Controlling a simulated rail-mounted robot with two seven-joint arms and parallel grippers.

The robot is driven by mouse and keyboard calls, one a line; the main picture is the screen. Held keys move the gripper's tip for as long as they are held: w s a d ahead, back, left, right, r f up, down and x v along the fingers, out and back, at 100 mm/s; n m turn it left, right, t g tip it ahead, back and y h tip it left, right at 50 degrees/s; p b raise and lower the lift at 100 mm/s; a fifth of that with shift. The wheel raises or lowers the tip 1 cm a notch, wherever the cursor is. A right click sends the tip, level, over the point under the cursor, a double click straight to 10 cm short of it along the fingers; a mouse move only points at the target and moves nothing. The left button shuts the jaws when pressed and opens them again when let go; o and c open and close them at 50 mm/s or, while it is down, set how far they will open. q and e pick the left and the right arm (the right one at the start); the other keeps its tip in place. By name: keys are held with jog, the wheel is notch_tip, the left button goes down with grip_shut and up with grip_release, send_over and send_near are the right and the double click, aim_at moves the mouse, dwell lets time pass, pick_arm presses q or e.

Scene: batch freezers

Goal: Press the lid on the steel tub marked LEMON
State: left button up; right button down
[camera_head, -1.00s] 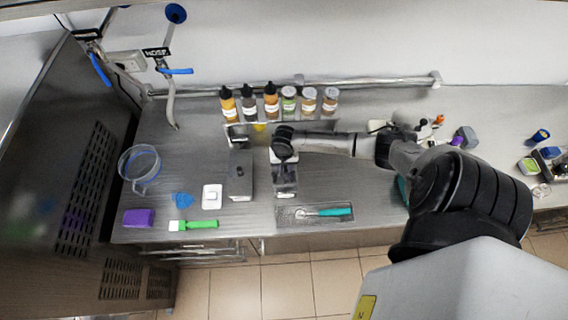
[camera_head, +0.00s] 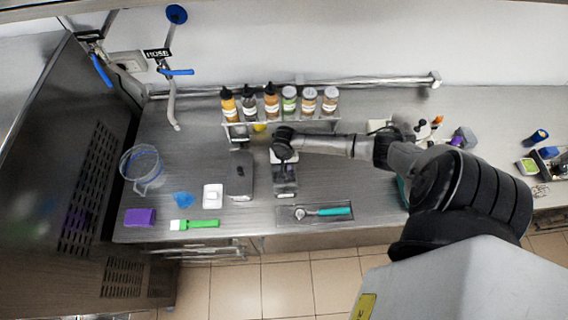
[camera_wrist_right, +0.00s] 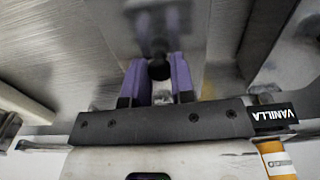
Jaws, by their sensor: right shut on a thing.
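My right gripper (camera_wrist_right: 158,80) is shut on the dark round knob (camera_wrist_right: 159,68) of a lid, with its purple fingers on either side. In the head view the same gripper (camera_head: 284,158) is over a steel tub (camera_head: 286,188), and the wrist hides most of the tub's top. I cannot tell whether the lid is fully seated. No LEMON mark is readable. Another steel tub with a dark lid (camera_head: 239,174) stands just to the left. My left gripper is not in view.
A rack of several bottles and jars (camera_head: 280,104) stands behind the tubs. A scoop with a teal handle (camera_head: 322,211) lies in front. A clear jug (camera_head: 141,168), white block (camera_head: 212,196), green-handled brush (camera_head: 195,224) and purple block (camera_head: 140,216) are at left.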

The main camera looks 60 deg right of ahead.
jog(key=c, duration=0.9)
grip_release()
jog(key=shift+o, duration=0.6)
jog(key=o, duration=0.4)
jog(key=shift+c, duration=0.2)
jog(key=shift+r, duration=0.1)
jog(key=shift+r+p, duration=0.5)
jog(key=shift+p, duration=0.25)
jog(key=shift+r+p, duration=1.9)
jog(key=shift+p, duration=0.35)
jog(key=shift+r, duration=1)
